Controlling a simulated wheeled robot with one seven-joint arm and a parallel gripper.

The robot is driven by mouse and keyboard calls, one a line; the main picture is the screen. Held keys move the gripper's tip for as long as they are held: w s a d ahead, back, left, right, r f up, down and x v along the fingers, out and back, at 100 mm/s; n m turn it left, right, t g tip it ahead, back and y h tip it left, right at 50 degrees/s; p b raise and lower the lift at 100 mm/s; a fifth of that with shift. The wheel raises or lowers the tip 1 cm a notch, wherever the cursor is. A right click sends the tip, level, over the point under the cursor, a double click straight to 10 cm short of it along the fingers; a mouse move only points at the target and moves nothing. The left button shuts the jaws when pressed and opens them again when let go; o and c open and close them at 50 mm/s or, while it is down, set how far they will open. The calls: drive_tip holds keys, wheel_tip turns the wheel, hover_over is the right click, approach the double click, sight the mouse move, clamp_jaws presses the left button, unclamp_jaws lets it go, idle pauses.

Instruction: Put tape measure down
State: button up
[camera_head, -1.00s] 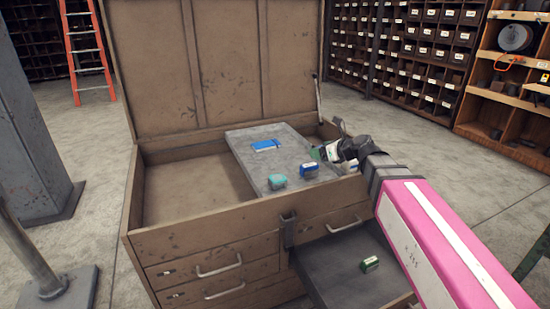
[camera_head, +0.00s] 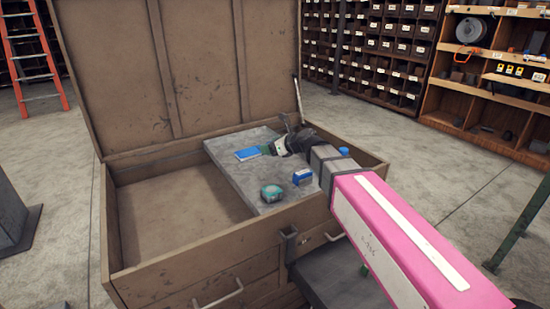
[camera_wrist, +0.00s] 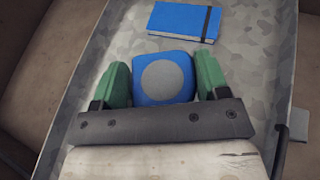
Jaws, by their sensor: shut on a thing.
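My gripper (camera_wrist: 162,88) has green fingers and is shut on a blue tape measure (camera_wrist: 163,90) with a round grey face. In the wrist view the tape measure sits between the fingers, over the grey tray (camera_wrist: 105,45). In the head view my gripper (camera_head: 268,148) is low over the far part of this tray (camera_head: 228,178), beside the blue notebook (camera_head: 247,154). The held tape measure is hidden there. I cannot tell whether it touches the tray. The notebook also shows just beyond it in the wrist view (camera_wrist: 180,21).
A teal round item (camera_head: 272,193) and a small blue item (camera_head: 302,177) stand near the tray's front edge. The tray sits in an open wooden chest (camera_head: 185,258); its left compartment (camera_head: 165,213) is empty. Shelves line the back.

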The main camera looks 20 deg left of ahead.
hover_over(278, 163)
wheel_tip(278, 163, down, 4)
drive_tip(key=shift+w+r, duration=0.15)
drive_tip(key=shift+r, duration=0.1)
drive_tip(key=shift+f, duration=2.05)
drive_tip(key=o, duration=1)
drive_tip(key=shift+f, duration=0.1)
drive_tip(key=shift+o, duration=0.2)
drive_tip(key=v, duration=1.2)
